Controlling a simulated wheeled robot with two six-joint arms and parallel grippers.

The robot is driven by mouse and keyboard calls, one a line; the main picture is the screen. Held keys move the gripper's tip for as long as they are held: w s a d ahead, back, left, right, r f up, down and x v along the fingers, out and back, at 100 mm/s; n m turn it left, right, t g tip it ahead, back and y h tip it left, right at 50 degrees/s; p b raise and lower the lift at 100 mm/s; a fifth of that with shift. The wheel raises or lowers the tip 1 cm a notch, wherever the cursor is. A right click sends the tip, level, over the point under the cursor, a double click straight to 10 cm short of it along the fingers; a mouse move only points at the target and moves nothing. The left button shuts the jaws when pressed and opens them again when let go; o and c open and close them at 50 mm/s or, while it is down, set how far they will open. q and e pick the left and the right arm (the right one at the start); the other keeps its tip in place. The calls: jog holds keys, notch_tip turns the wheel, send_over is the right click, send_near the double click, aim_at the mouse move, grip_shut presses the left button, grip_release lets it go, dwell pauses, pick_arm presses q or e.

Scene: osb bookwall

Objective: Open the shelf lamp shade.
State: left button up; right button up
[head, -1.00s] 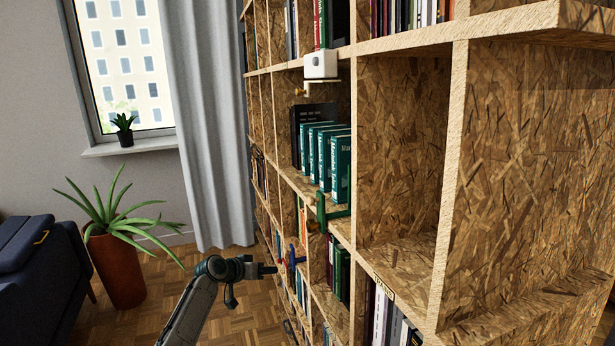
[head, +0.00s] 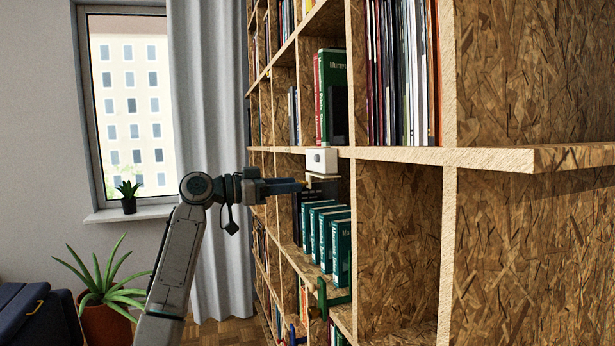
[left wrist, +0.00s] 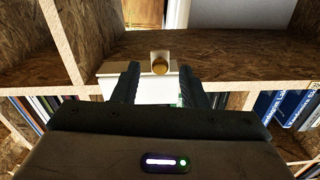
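The shelf lamp (head: 321,161) is a small white box on the bookwall's shelf edge, with a pale flap beneath it. Its brass knob (left wrist: 160,66) shows in the left wrist view, ahead of and between the fingertips; in the head view my fingers mostly hide it. My left gripper (head: 298,187) is raised at the lamp's height, pointing right toward it. In the left wrist view its two fingers (left wrist: 160,78) stand apart, one each side of the knob, with no clear contact. My right gripper is not in view.
The OSB bookwall (head: 490,158) fills the right side. A green book (head: 332,85) stands above. A curtain (head: 210,80), window and potted plant (head: 98,280) are at left.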

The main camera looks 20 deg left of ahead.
aim_at(308, 183)
pick_arm(q)
jog(key=p+x, duration=0.1)
jog(key=x, duration=0.3)
jog(key=shift+w+d+r, duration=0.1)
jog(key=shift+d, duration=0.1)
jog(key=shift+w+d+p, duration=0.2)
jog(key=shift+d+p, duration=0.1)
jog(key=shift+p, duration=0.1)
jog(key=c, duration=0.8)
jog(key=shift+c, duration=0.2)
